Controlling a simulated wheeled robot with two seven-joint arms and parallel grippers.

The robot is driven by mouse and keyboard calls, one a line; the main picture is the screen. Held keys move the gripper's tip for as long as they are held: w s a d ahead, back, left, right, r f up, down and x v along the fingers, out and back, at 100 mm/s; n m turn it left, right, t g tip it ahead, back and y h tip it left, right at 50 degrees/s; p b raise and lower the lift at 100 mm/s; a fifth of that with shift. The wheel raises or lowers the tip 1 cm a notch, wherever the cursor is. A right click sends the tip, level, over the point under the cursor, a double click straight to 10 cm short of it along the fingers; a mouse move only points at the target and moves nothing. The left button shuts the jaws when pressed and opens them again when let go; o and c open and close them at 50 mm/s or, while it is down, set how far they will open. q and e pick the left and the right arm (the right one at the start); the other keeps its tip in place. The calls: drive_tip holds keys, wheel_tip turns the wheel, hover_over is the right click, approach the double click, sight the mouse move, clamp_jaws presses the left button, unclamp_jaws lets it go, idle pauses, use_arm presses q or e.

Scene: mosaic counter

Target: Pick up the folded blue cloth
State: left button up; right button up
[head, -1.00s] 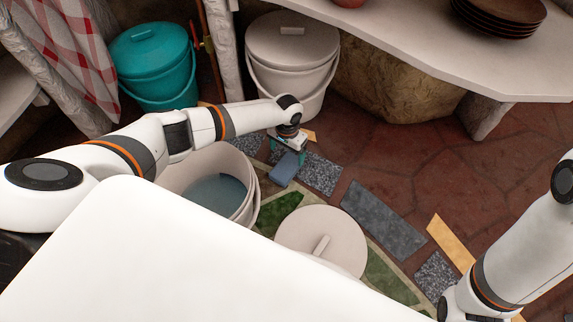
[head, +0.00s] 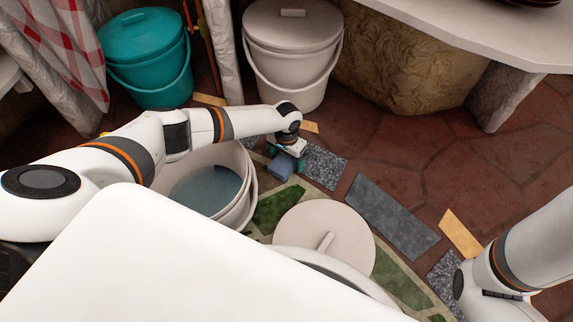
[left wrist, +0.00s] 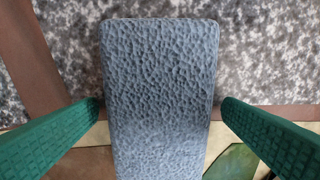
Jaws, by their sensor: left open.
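The folded blue cloth (head: 281,168) lies on the mosaic floor beside the open bucket. In the left wrist view, the cloth (left wrist: 160,90) is a textured grey-blue block in the middle. My left gripper (head: 284,158) is over the cloth. Its two green fingers (left wrist: 161,104) are open, one on each side of the cloth, with a gap showing on both sides. My right arm shows at the lower right of the head view. Its gripper is not in view.
An open bucket of water (head: 204,192) stands left of the cloth. A round white lid (head: 318,232) lies to the right. A teal bucket (head: 147,60) and a white lidded bucket (head: 292,60) stand behind. A stone-based counter (head: 440,38) is at the back right. Floor (head: 440,165) to the right is clear.

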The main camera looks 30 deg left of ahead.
use_arm(q)
drive_tip(key=shift+r, duration=0.1)
drive_tip(key=shift+c, duration=0.3)
drive_tip(key=c, duration=1)
